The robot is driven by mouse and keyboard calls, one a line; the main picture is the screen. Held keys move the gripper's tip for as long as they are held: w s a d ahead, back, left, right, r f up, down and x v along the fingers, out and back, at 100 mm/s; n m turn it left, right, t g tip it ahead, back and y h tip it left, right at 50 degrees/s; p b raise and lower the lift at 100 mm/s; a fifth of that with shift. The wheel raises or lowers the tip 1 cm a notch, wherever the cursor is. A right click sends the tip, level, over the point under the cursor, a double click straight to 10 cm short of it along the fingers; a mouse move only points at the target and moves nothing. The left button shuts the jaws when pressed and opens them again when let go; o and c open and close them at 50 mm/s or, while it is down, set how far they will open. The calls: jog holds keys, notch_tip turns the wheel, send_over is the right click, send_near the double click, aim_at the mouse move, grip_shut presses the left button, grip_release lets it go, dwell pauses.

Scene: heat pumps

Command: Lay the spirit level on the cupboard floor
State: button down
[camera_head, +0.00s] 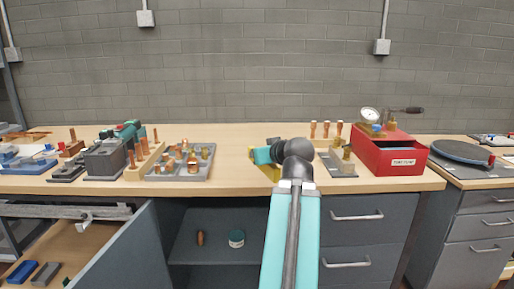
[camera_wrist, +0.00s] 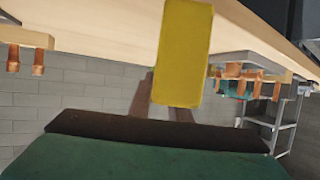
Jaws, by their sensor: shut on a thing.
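The spirit level is a yellow bar (camera_wrist: 182,55), held in my gripper (camera_wrist: 165,103) in the wrist view. In the head view only a small yellow part (camera_head: 270,172) shows beside my gripper (camera_head: 258,156), near the bench's front edge; my arm hides the rest. The cupboard (camera_head: 215,235) under the bench is open, its grey door (camera_head: 125,255) swung out to the left. A copper-coloured cylinder (camera_head: 200,238) and a teal tin with a white top (camera_head: 236,238) stand inside. My arm covers the cupboard's right side.
The wooden bench top (camera_head: 235,150) holds a grey tray of copper fittings (camera_head: 180,165), a grey block (camera_head: 105,160) and a red box (camera_head: 390,150). Closed drawers (camera_head: 350,240) are right of the cupboard. Inside, bare floor shows around the cylinder and tin.

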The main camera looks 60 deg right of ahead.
jog(key=shift+w+d+p, duration=1.05)
jog(key=shift+d+p, duration=0.25)
jog(key=shift+p, duration=0.85)
jog(key=shift+w+d+p, duration=0.15)
jog(key=shift+p, duration=0.5)
jog(key=p, duration=0.3)
jog(key=shift+w+d+p, duration=0.3)
jog(key=shift+d, duration=0.1)
jog(key=p, duration=0.5)
jog(key=shift+w+d+f, duration=0.15)
jog(key=shift+w+d, duration=0.15)
jog(key=shift+d, duration=0.1)
jog(key=d+p, duration=0.1)
jog(key=p, duration=0.2)
jog(key=w+p, duration=0.1)
jog(key=p, duration=0.2)
jog(key=shift+w+d, duration=0.2)
jog(key=shift+d, duration=0.15)
jog(key=shift+w+d+f+p, duration=0.1)
jog(key=shift+w+d+p, duration=0.1)
jog(key=shift+p, duration=0.7)
jog(key=shift+w+d+f+p, duration=0.25)
jog(key=shift+w+d, duration=0.4)
jog(key=shift+d, duration=0.25)
jog(key=shift+w+d+f+p, duration=0.25)
jog(key=shift+w+d, duration=0.4)
jog(key=shift+d, duration=0.2)
jog(key=shift+r, duration=0.1)
